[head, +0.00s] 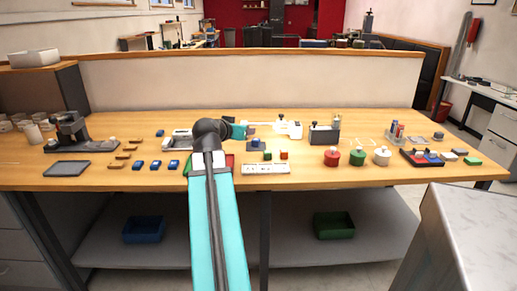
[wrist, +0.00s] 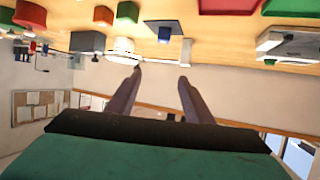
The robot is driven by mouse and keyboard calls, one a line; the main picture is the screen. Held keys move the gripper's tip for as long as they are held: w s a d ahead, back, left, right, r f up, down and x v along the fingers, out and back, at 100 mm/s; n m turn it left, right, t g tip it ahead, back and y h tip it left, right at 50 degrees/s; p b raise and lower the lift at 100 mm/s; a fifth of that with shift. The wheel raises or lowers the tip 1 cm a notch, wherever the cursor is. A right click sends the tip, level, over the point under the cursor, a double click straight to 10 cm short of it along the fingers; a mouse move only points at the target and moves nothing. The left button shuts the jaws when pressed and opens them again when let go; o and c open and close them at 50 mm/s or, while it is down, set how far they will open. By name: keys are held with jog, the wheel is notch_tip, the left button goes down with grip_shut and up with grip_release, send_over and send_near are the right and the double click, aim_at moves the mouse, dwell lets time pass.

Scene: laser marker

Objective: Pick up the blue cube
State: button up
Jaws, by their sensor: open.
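A small blue cube (head: 254,143) sits on a low grey block near the middle of the table, just right of my arm's wrist. It also shows in the upside-down wrist view as a small blue piece (wrist: 163,36) at the edge of the grey block (wrist: 163,25). My gripper (wrist: 160,74) is open with nothing between its two fingers. The fingers point roughly level and lie apart from the cube. In the head view the fingers cannot be made out clearly beyond the teal wrist (head: 238,131).
Red and green round containers (head: 331,157) stand farther right. A partition wall (head: 300,80) backs the table.

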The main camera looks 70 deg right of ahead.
aim_at(255, 140)
jog(key=shift+w+f+b, duration=0.2)
jog(key=shift+f+b, duration=2.25)
jog(key=shift+f, duration=0.25)
jog(key=shift+d+r+p, duration=0.2)
jog(key=shift+d+p, duration=0.3)
jog(key=shift+p, duration=1.15)
jog(key=d+p, duration=0.1)
jog(key=p, duration=0.5)
jog(key=shift+d+f, duration=0.15)
jog(key=p, duration=0.3)
jog(key=shift+d+f+p, duration=0.1)
jog(key=shift+d+p, duration=0.1)
jog(key=shift+p, duration=0.2)
jog(key=p, duration=0.5)
jog(key=shift+s+f, duration=0.1)
jog(key=shift+f, duration=0.2)
jog(key=shift+p+x, duration=0.8)
jog(key=shift+x, duration=2.2)
jog(key=shift+f, duration=0.1)
jog(key=shift+d, duration=0.1)
